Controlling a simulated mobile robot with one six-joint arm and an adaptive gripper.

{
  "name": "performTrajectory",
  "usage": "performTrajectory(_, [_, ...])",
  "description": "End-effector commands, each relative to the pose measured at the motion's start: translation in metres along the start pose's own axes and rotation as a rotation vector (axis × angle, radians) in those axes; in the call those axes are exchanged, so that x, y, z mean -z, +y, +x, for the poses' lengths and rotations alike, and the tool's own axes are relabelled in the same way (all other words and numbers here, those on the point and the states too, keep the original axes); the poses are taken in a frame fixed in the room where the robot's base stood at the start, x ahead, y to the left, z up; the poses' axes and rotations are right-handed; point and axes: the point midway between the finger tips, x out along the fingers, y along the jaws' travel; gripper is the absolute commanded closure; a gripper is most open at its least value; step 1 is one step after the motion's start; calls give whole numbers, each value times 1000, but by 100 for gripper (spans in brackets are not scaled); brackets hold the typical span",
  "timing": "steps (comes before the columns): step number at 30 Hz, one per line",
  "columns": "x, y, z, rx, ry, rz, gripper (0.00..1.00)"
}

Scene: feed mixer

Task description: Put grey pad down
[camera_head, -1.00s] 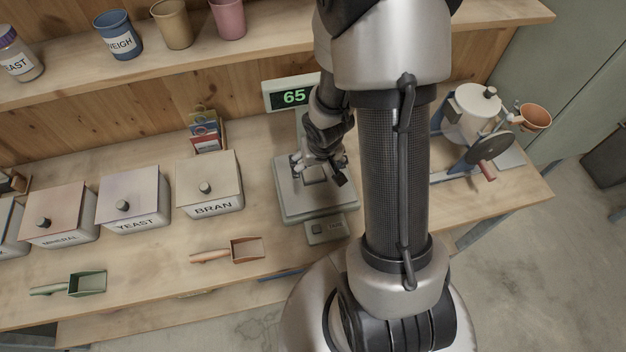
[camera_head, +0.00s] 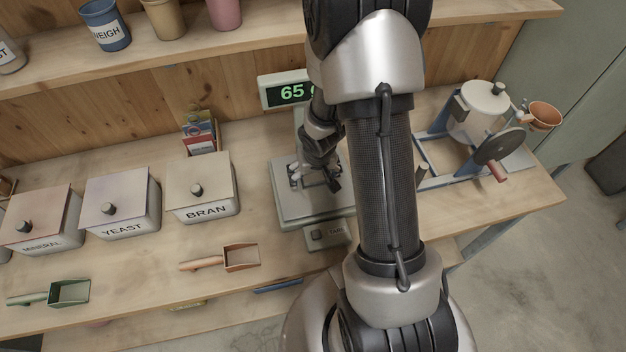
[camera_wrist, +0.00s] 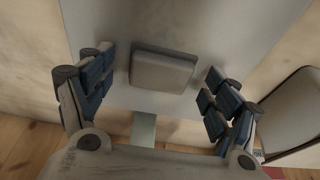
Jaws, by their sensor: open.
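A grey pad (camera_wrist: 160,72), a rounded block, lies flat on the pale plate of the scale (camera_wrist: 190,28) in the wrist view. My gripper (camera_wrist: 157,84) is open, with one blue-padded finger on each side of the pad and a visible gap at both sides. In the head view my gripper (camera_head: 316,178) is low over the scale (camera_head: 285,208), and the pad cannot be made out there. The scale's display (camera_head: 288,91) reads 65, with its right end hidden behind my arm.
Lidded boxes marked MINERAL (camera_head: 43,225), YEAST (camera_head: 122,206) and BRAN (camera_head: 203,192) stand left of the scale. An orange scoop (camera_head: 222,259) and a green scoop (camera_head: 52,293) lie in front. A mixer (camera_head: 478,125) with an orange cup (camera_head: 545,115) stands to the right.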

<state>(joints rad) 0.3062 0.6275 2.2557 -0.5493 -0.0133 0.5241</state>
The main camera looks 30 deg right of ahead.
Motion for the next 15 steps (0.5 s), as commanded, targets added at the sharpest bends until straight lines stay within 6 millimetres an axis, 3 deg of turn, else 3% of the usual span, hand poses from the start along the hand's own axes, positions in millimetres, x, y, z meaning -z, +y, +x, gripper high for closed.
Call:
performTrajectory(3, [1, 0, -2, 0, 1, 0, 19])
performTrajectory(15, [1, 0, -2, 0, 1, 0, 46])
